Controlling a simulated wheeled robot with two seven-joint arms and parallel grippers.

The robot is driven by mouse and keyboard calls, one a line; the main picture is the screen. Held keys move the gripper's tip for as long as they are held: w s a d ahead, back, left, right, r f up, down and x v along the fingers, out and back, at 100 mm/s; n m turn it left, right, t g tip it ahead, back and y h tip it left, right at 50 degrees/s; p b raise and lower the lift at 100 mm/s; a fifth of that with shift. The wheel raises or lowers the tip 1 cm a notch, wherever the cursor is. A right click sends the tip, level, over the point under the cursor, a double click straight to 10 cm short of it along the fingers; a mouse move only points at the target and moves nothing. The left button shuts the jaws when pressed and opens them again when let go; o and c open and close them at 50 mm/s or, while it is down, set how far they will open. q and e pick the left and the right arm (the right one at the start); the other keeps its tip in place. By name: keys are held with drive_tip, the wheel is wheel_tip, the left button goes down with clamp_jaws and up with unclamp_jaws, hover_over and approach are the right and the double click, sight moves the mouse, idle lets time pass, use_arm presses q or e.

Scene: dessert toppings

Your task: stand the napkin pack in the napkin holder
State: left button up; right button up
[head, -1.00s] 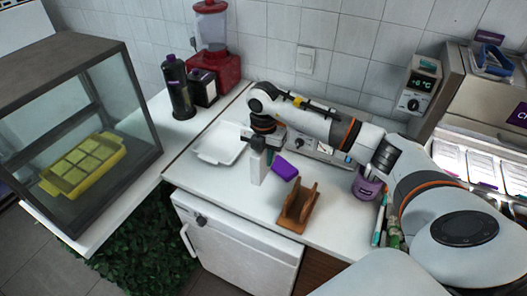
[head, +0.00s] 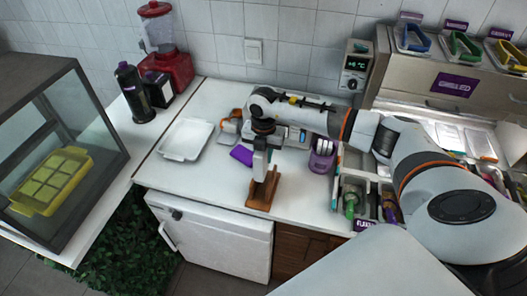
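The purple napkin pack (head: 241,155) appears to lie flat on the white counter, behind and left of the holder; its right edge is close to my gripper in the picture. The wooden napkin holder (head: 262,198) stands near the counter's front edge, its upper part partly hidden by my gripper. My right gripper (head: 262,177) points down in front of the pack and over or just behind the holder. Its fingers overlap, so I cannot tell whether it is open; the pack shows outside them. My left gripper is out of view.
A white tray (head: 186,139) lies left on the counter. A purple container (head: 322,155) and a utensil bin (head: 352,198) stand to the right. A glass case (head: 60,150) and a red blender (head: 160,60) are at the left. The counter left of the holder is clear.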

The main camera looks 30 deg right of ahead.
drive_tip(key=shift+f+b, duration=3.05)
drive_tip(key=shift+f, duration=1.3)
drive_tip(key=o, duration=1.1)
drive_tip(key=shift+c, duration=0.2)
drive_tip(key=shift+r, duration=0.1)
wheel_tip(320, 180, up, 12)
drive_tip(key=b, duration=0.2)
drive_tip(key=shift+b, duration=0.4)
